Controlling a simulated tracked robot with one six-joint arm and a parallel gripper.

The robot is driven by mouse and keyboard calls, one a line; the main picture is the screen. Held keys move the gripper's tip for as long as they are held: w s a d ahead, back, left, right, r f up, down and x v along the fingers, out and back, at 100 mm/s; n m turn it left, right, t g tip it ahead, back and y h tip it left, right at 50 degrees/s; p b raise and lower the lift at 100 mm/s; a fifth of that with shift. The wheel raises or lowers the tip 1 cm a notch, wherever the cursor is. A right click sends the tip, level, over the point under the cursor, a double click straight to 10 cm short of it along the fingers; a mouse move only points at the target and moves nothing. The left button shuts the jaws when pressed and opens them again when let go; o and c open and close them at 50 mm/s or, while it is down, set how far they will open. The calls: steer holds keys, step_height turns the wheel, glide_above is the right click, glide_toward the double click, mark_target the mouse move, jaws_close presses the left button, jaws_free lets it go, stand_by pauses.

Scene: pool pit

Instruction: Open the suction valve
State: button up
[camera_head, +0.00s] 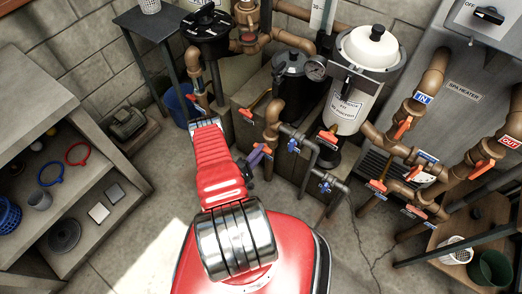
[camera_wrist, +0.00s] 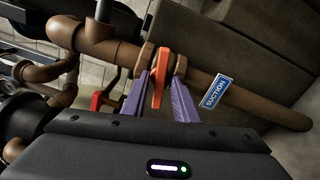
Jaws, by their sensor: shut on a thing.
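The suction valve has an orange handle (camera_wrist: 161,78) on a brown pipe (camera_wrist: 235,100) in the wrist view. A blue label reading SUCTION (camera_wrist: 216,91) is on the pipe to the right of the handle. The handle lies across the pipe's line as seen here. My gripper (camera_wrist: 161,90) has purple fingers, one on each side of the handle, shut on it. In the head view my gripper (camera_head: 258,157) is small and low by the brown piping, partly hidden by my red arm; the handle is hard to make out there.
Other orange-handled valves (camera_head: 328,137) and blue-handled valves (camera_head: 293,146) are close by on the right. A white filter tank (camera_head: 362,85) and a dark pump (camera_head: 291,75) stand behind. A shelf unit (camera_head: 120,205) is at left. Bare floor (camera_head: 345,265) lies at front right.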

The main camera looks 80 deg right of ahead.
steer(key=n, duration=0.4)
steer(key=shift+a+f+n, duration=0.1)
steer(key=shift+f+n, duration=0.1)
steer(key=shift+n, duration=0.1)
steer(key=n, duration=0.3)
steer(key=shift+n, duration=0.3)
jaws_close()
steer(key=shift+s+r+n, duration=0.1)
steer(key=shift+n, duration=1.85)
steer(key=shift+r+n, duration=0.1)
steer(key=shift+n, duration=1.85)
steer(key=o, duration=0.8)
jaws_free()
steer(key=shift+c, duration=0.2)
steer(key=v, duration=0.7)
